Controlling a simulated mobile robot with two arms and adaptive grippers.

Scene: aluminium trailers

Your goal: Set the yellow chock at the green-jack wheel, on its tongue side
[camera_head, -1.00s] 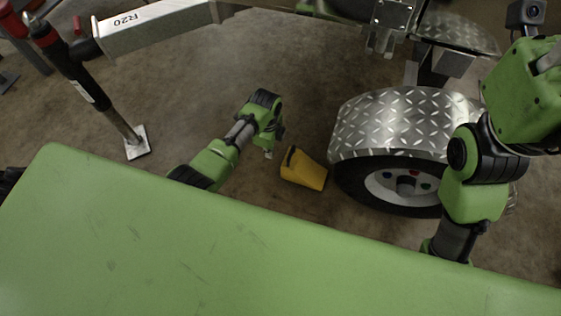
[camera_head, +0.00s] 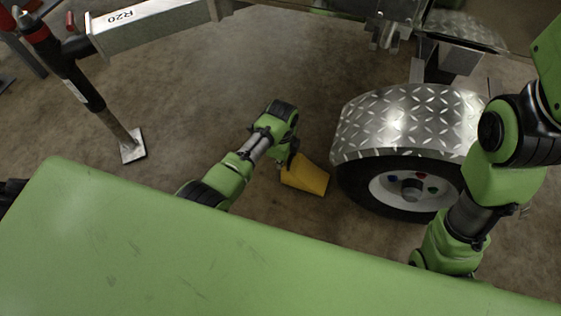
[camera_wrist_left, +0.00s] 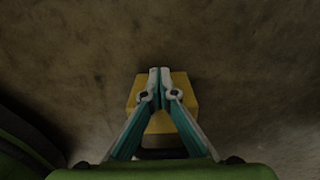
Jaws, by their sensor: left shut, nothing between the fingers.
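The yellow chock (camera_head: 306,178) lies on the floor left of the trailer wheel (camera_head: 407,188), with a gap between them. In the left wrist view the chock (camera_wrist_left: 184,92) is directly beyond the fingertips. My left gripper (camera_head: 284,168) is at the chock's left end, its fingers pressed together and empty; they also show in the left wrist view (camera_wrist_left: 160,75). I cannot tell whether they touch the chock. The wheel sits under a tread-plate fender (camera_head: 405,122). No green jack is recognisable. My right arm is at the right edge; its gripper is out of view.
A trailer beam (camera_head: 150,25) marked R20 runs along the top left. A red-and-black jack (camera_head: 75,75) stands on a square foot plate (camera_head: 133,147). Bare floor (camera_head: 215,95) lies between jack and wheel.

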